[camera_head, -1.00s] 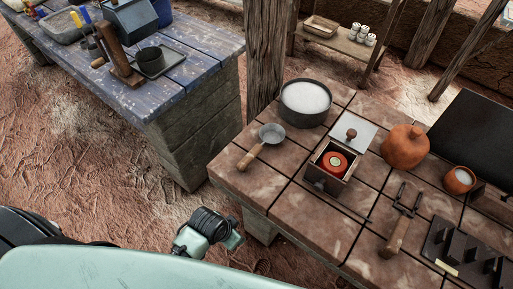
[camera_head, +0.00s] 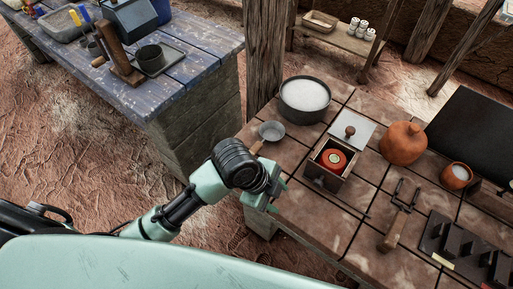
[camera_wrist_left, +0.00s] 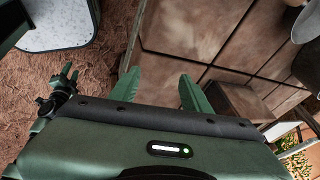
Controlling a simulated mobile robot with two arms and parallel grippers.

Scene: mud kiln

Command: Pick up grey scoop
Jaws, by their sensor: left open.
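The grey scoop (camera_head: 271,131) lies on the brick-topped table, with its round metal bowl towards the dark pot.
A dark pot of white powder (camera_head: 305,98) stands behind the scoop. A wooden box with a red centre (camera_head: 327,163) is right of my gripper. A clay jar (camera_head: 403,143), a small cup (camera_head: 456,176) and a wooden-handled tool (camera_head: 393,232) are farther right.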

